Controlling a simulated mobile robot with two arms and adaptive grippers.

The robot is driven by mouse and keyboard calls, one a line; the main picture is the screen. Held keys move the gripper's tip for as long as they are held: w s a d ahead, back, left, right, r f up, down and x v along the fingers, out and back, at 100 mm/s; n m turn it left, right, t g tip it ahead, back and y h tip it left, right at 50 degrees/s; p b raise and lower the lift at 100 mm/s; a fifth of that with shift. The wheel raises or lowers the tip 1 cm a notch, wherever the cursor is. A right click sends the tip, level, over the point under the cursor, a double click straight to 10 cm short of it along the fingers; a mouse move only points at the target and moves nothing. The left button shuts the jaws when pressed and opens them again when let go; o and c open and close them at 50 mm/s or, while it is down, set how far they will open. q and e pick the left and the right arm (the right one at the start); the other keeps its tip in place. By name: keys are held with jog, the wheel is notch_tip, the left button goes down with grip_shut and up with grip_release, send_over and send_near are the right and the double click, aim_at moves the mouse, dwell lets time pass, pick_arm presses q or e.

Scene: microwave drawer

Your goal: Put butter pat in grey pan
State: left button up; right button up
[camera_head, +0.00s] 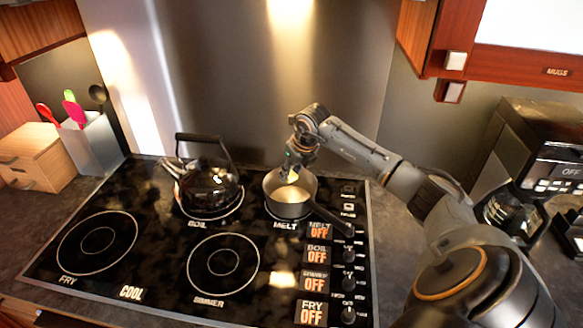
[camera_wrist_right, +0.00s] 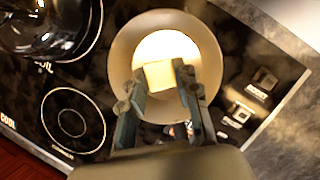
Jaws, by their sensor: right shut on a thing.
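The grey pan (camera_head: 291,207) stands on the MELT burner at the back right of the stove, its dark handle pointing toward the front right. My right gripper (camera_head: 292,172) is above the pan's opening. In the right wrist view my right gripper (camera_wrist_right: 163,84) is shut on the butter pat (camera_wrist_right: 159,74), a pale yellow block between the fingertips. The pan (camera_wrist_right: 122,50) shows round and pale behind it, with a bright patch on its inside. The butter is small in the head view and mostly hidden by the fingers. My left gripper is not in view.
A black kettle (camera_head: 208,187) stands on the BOIL burner left of the pan. The FRY and SIMMER burners are bare. Knobs (camera_head: 348,255) line the stove's right side. A coffee maker (camera_head: 535,160) stands at right, a utensil holder (camera_head: 92,140) at left.

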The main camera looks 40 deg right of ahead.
aim_at(294, 177)
notch_tip(294, 177, down, 4)
jog(key=shift+r+b, duration=0.1)
jog(key=shift+b, duration=0.75)
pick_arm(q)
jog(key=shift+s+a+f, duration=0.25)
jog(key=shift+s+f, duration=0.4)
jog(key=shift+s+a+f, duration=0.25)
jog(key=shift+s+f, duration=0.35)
pick_arm(e)
jog(key=o, duration=0.9)
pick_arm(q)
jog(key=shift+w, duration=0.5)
pick_arm(e)
notch_tip(294, 177, up, 7)
jog(key=p, duration=0.4)
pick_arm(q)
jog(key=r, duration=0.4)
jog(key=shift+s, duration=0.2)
